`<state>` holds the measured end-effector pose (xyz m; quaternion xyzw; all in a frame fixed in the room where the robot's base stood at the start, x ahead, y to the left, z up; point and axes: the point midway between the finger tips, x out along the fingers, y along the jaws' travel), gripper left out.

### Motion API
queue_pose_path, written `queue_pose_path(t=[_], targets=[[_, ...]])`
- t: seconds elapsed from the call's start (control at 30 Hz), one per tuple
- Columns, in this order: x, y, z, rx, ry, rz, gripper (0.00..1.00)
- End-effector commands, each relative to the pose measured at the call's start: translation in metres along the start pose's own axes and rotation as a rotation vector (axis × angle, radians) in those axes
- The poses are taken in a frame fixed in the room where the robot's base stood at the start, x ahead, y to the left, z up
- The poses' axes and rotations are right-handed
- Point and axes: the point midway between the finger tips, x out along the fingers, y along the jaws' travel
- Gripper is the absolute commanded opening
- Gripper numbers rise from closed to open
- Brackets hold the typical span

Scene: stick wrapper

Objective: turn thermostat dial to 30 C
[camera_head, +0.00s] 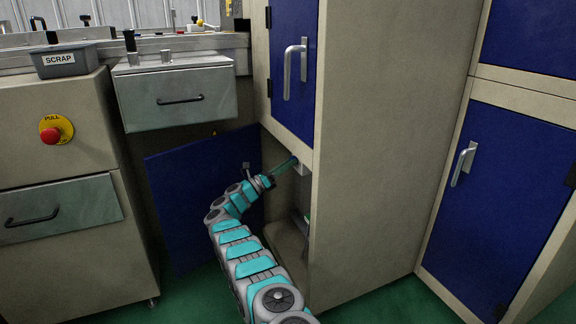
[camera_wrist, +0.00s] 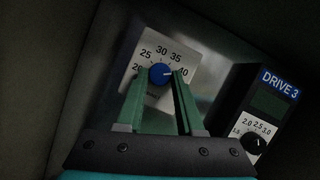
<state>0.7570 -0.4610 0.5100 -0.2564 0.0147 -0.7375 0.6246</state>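The thermostat dial (camera_wrist: 161,74) is a small blue knob on a pale plate with numbers from about 20 to 40. A light mark on the knob points right, towards the 40. My gripper (camera_wrist: 161,71) has its two green fingers apart, one on each side of the dial. A small gap shows at the left finger; the right finger is very close to the knob, and I cannot tell if it touches. In the head view my gripper (camera_head: 291,163) reaches into the lower opening of the beige cabinet (camera_head: 375,150); the dial is hidden there.
A DRIVE 3 unit (camera_wrist: 265,110) with a black knob (camera_wrist: 254,143) sits right of the thermostat. The open blue door (camera_head: 195,190) stands left of my arm. The cabinet's side wall is close on the right. A drawer (camera_head: 180,98) juts out above the door.

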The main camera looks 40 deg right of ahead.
Motion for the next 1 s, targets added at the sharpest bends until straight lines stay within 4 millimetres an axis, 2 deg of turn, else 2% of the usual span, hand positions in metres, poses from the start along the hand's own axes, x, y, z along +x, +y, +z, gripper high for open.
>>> queue_pose_path(t=[0.03, 0.27, 0.67, 1.0], targets=[[0.0000, -0.0001, -0.0001, 0.000, 0.000, 0.000, 0.27], [0.0000, -0.0001, -0.0001, 0.000, 0.000, 0.000, 0.01], [0.0001, -0.0003, 0.0004, -0.007, 0.000, 0.002, 0.00], [0.0000, -0.0012, 0.0012, -0.083, -0.001, 0.034, 0.00]])
